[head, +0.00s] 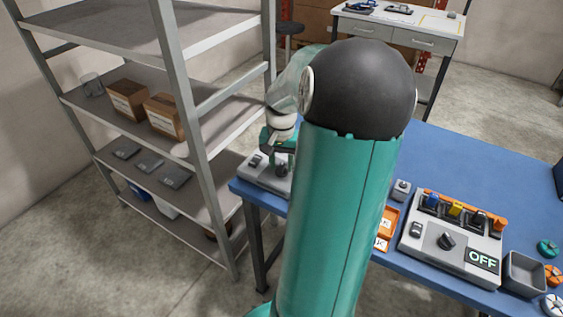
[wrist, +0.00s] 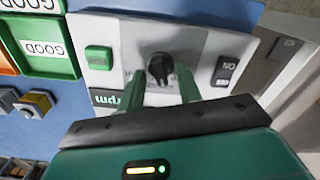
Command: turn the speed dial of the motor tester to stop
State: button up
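The motor tester, a light grey box with an upside-down "rpm" display (wrist: 118,97), fills the middle of the wrist view. Its black round speed dial (wrist: 160,67) shows a pale pointer line, and the small lettering around it is too blurred to read. My gripper (wrist: 157,90) is open, with its two green fingers apart and the dial just beyond the gap between their tips. I cannot tell whether they touch it.
A green button (wrist: 98,58) and a rocker switch (wrist: 226,70) flank the dial. Another grey unit reading OFF (head: 430,262) stands right on the blue table (head: 470,155). A metal shelf (head: 205,130) stands close on the left.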

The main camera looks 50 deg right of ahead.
jog(key=shift+c, duration=0.2)
grip_shut()
jog(key=shift+n, duration=0.5)
jog(key=n, duration=0.3)
jog(key=shift+n, duration=2)
jog(key=shift+o, duration=0.2)
grip_release()
